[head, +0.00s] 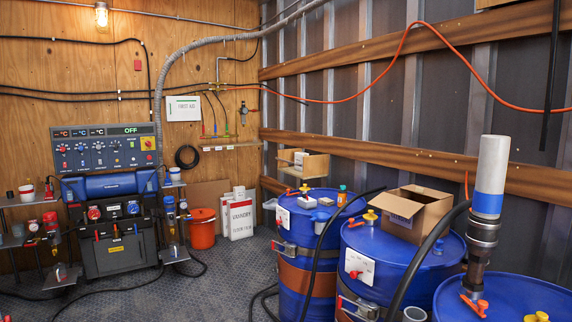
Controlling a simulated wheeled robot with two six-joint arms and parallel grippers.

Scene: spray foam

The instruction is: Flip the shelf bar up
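Neither of my grippers shows in the head view. A small wooden shelf (314,166) is fixed to the right-hand wall above the drums, with a white box (299,158) on it. Another thin wooden shelf (230,146) is on the plywood back wall, below the coloured hoses. Metal side shelves (30,199) stand to the left of the machine (106,185) and hold small cups and bottles. No separate shelf bar can be made out clearly at this size, so I cannot tell how it is set.
Several blue drums (395,262) fill the right foreground; one bears an open cardboard box (411,212), another an upright pump (489,200). An orange bucket (202,228) stands by the back wall. Black hoses cross the floor; the middle floor (215,280) is mostly clear.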

